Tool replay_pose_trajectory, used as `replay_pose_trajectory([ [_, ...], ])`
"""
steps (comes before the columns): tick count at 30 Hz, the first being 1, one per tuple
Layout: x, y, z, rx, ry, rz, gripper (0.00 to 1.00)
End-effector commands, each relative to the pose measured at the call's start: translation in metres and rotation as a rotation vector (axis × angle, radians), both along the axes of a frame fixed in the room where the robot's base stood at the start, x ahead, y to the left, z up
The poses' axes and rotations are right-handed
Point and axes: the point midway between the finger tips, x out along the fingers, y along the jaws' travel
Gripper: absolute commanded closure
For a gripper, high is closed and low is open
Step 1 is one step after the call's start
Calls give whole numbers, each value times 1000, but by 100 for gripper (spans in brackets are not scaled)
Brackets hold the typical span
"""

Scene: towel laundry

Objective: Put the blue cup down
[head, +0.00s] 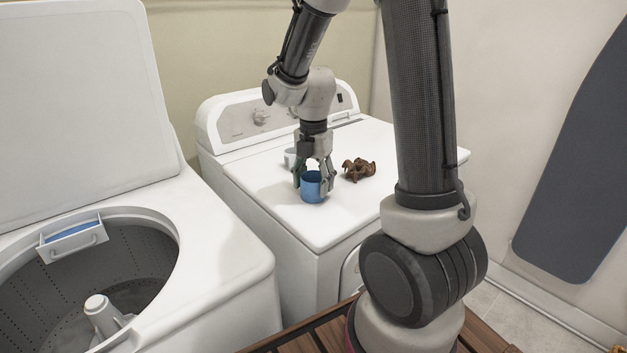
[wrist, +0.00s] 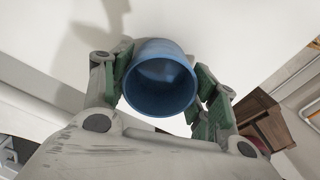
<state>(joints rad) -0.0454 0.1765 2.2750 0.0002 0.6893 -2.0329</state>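The blue cup (head: 312,188) is upright at the top of the white dryer (head: 285,205), near its front edge. I cannot tell whether its base touches the surface. My gripper (head: 314,178) points down with a finger on either side of the cup. In the wrist view, the blue cup (wrist: 158,85) sits between the green finger pads of my gripper (wrist: 160,88), which appear closed against its sides. The cup's open mouth faces the wrist camera, and it looks empty inside.
A white cup (head: 290,157) stands behind the gripper, partly hidden. A brown, irregular object (head: 359,169) lies to the right of the blue cup. An open top-loading washer (head: 215,265) is at left. The dryer top is clear in front and to the left.

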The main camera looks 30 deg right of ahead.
Motion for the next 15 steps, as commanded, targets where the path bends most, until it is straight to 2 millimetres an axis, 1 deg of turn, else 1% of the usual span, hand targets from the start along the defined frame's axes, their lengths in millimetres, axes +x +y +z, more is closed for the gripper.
replay_pose_trajectory([
  [1,0,0,0,0,0,0,28],
  [2,0,0,0,0,0,0,23],
  [3,0,0,0,0,0,0,21],
  [11,0,0,0,0,0,0,21],
  [15,1,0,7,0,-2,0,21],
])
